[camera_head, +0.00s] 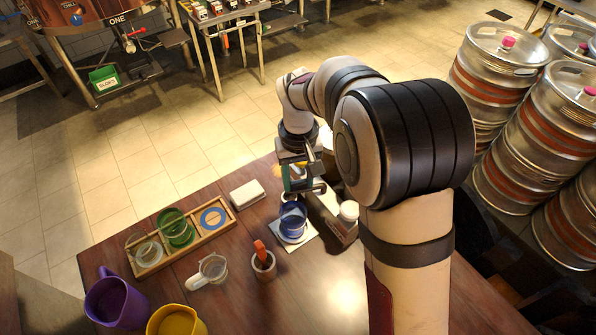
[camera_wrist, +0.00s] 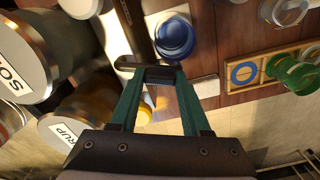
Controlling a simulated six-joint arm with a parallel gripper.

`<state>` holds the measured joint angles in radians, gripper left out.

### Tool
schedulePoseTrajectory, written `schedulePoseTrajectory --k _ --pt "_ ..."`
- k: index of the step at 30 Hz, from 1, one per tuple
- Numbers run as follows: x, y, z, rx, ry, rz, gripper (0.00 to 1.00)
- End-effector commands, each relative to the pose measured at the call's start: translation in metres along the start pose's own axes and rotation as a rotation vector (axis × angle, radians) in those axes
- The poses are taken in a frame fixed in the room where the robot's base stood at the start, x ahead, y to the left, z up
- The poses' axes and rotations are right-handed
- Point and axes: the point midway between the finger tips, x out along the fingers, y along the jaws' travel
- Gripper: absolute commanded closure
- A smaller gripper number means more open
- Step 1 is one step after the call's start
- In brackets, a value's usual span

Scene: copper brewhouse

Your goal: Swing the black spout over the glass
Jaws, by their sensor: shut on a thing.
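My gripper (camera_head: 301,187) is above the table's far right part, its green fingers also in the wrist view (camera_wrist: 160,74). The fingers are shut on the black spout (camera_wrist: 126,63), whose rounded end shows left of the fingertips. The blue glass (camera_head: 292,226) stands upright on a pale square mat (camera_head: 304,243), just below and in front of my gripper in the head view. In the wrist view the glass (camera_wrist: 174,38) is just beyond the fingertips. My gripper and arm hide much of the spout in the head view, so its exact height above the glass is unclear.
A wooden tray (camera_head: 148,269) with a green glass, a clear glass and a blue ring is at left. A white block (camera_head: 247,194), clear pitcher (camera_head: 211,270), orange-handled tool (camera_head: 262,254) and purple jug (camera_head: 116,300) stand nearby. Labelled canisters (camera_wrist: 80,112) crowd my gripper's left in the wrist view.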

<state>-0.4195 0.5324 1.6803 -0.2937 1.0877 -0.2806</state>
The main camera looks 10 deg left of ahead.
Motion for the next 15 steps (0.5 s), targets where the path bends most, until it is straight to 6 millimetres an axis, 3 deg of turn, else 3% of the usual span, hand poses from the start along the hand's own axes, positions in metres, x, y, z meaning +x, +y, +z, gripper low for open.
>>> schedulePoseTrajectory --k 15 --pt "-0.001 0.002 0.018 -0.328 0.004 0.000 1.00"
